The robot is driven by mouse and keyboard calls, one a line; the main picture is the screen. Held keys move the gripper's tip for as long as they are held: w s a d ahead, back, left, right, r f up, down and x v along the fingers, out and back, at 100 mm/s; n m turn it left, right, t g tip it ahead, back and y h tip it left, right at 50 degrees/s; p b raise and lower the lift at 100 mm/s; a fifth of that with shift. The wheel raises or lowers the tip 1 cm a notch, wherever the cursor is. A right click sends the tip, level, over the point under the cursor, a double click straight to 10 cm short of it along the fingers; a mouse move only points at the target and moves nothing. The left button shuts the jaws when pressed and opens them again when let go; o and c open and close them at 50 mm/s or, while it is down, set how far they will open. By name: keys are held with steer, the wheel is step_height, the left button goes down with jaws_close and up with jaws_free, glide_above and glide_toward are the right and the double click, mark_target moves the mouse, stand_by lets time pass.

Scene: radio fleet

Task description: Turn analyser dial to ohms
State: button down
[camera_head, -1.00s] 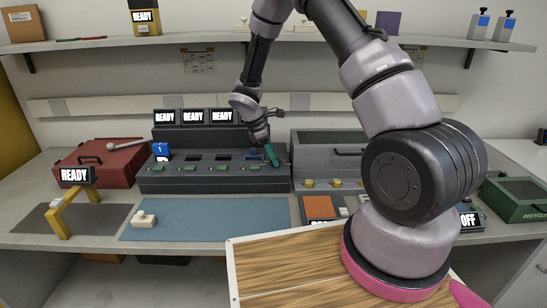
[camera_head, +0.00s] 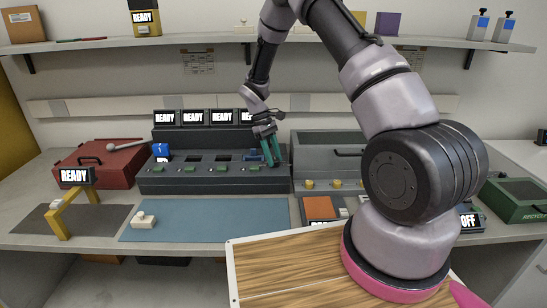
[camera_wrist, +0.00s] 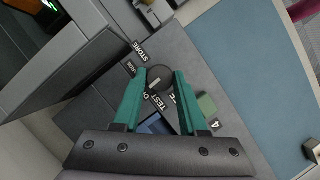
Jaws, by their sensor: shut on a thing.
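My gripper (camera_head: 271,152) has green fingers and points down at the right end of a dark grey bank (camera_head: 215,182) of bays. In the wrist view, my gripper (camera_wrist: 162,82) is shut on a round dark dial (camera_wrist: 160,76), a finger on each side. The dial has a light mark on its face. Labels around it include "STORE" and "TEST"; others are partly hidden by the fingers. I cannot read "ohms" there. A "4" is printed beside a green button (camera_wrist: 207,104). In the head view, the fingers hide the dial.
A grey box (camera_head: 330,150) with yellow knobs stands just right of the bank. An orange-faced device (camera_head: 320,208) sits in front. A blue mat (camera_head: 205,220), a yellow stand (camera_head: 70,212) and a red case (camera_head: 100,165) are to the left. A green bin (camera_head: 515,198) is at right.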

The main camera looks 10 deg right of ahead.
steer(key=shift+m, duration=0.3)
stand_by(0.4)
steer(key=shift+c, duration=2.2)
jaws_free()
steer(key=v, duration=0.7)
steer(key=shift+w+r, duration=0.2)
steer(key=shift+d, duration=0.1)
